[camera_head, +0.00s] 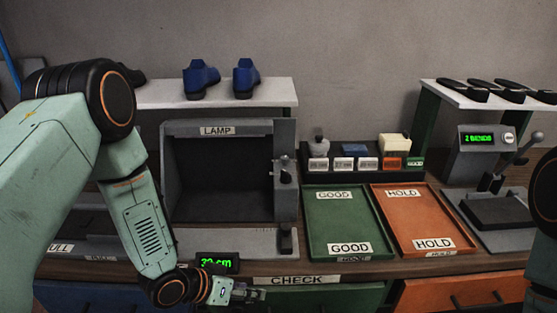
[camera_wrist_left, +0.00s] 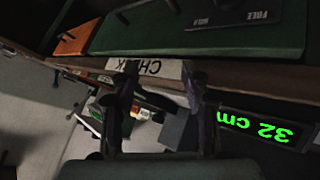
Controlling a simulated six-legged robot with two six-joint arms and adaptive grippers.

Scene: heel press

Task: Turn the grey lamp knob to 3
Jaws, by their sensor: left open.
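The lamp box (camera_head: 218,131) is a dark grey open housing with a LAMP label, left of centre in the head view. A small grey knob (camera_head: 285,177) sits on its right-hand post, with a rounded piece above it. Its pointer and any numbers are too small to read. The knob does not show in the left wrist view. My left gripper (camera_head: 247,294) is low at the bench's front edge, below and apart from the knob. In the left wrist view its two dark fingers (camera_wrist_left: 163,110) are spread with nothing held between them. My right gripper is out of view.
A CHECK label (camera_head: 296,281) and a green 32 cm display (camera_head: 215,263) are close to my left gripper. Green (camera_head: 347,215) and orange (camera_head: 408,213) trays lie right of the lamp. A press (camera_head: 495,208) stands far right. Blue shoes (camera_head: 201,79) stand on the shelf.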

